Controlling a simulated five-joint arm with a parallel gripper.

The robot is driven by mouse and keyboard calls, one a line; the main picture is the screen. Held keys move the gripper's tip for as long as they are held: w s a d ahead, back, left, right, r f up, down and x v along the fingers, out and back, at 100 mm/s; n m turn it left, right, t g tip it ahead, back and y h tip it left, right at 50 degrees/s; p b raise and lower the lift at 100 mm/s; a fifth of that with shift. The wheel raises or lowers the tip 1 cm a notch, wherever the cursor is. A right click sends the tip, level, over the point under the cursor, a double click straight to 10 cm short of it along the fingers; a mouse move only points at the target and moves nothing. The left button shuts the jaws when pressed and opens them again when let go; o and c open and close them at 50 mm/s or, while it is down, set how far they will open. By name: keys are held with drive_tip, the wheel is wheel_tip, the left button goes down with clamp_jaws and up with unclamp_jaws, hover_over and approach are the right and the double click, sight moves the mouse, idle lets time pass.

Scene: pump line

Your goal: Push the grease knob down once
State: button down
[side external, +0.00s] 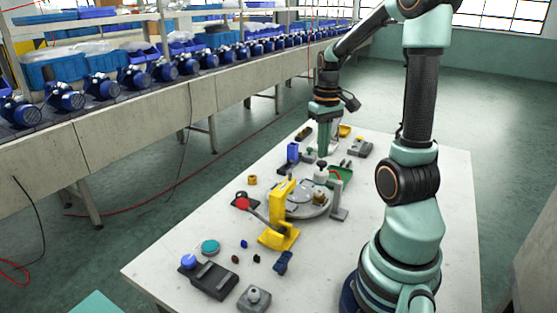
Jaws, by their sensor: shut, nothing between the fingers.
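A small dark knob (321,165) tops a white-and-brown post on the round grey fixture (300,200) in the middle of the table. It looks like the grease knob, but at this size I cannot be sure. My gripper (323,153) points straight down with its fingers shut and empty. In the picture its tips are just above the dark knob. I cannot tell from this one view whether they touch it or are behind it.
A yellow press (280,215) with a red-ended lever stands left of the fixture. A blue upright block (292,153) and a green tray (343,176) are near my gripper. Small parts lie at the front of the white table (160,265). A pump conveyor (150,115) runs behind.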

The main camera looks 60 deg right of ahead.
drive_tip(key=shift+f, duration=0.65)
drive_tip(key=shift+f, duration=0.6)
drive_tip(key=shift+r, duration=0.15)
idle(0.4)
drive_tip(key=shift+r, duration=3)
